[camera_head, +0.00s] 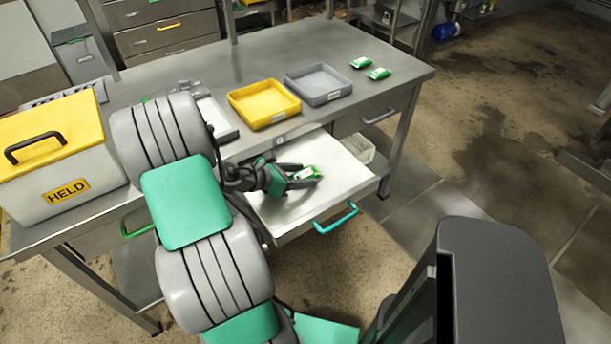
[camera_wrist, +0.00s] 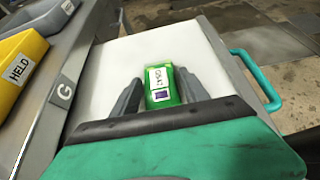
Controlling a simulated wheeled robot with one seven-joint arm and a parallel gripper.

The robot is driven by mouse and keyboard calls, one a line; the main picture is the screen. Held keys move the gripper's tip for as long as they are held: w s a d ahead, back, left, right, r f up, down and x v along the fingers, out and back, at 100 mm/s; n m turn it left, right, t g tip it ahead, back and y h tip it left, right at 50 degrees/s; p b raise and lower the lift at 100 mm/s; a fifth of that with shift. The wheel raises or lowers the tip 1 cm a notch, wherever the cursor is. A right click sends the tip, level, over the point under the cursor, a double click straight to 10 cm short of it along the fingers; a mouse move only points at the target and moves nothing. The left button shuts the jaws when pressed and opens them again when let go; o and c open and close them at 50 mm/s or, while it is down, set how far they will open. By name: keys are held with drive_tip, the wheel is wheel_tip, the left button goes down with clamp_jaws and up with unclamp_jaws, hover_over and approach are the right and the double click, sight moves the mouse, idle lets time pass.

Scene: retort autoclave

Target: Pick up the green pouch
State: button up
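A green pouch (camera_head: 306,173) with a white label lies in the open, light-coloured drawer (camera_head: 345,180) under the table. It also shows in the wrist view (camera_wrist: 161,84), upright in the picture. My gripper (camera_head: 304,174) reaches down into the drawer with one dark finger on each side of this pouch. In the wrist view the fingers (camera_wrist: 160,88) stand very close to its sides; whether they press on it I cannot tell. Two more green pouches (camera_head: 360,62) (camera_head: 378,73) lie on the tabletop at the back right.
A yellow tray (camera_head: 264,118) and a grey tray (camera_head: 319,97) stand on the metal table (camera_head: 240,68) behind the drawer. A yellow-lidded HELD box (camera_head: 55,183) stands at the left. The drawer has a teal handle (camera_head: 336,219) in front.

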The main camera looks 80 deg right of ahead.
clamp_jaws()
drive_tip(key=shift+r, duration=0.1)
idle(0.3)
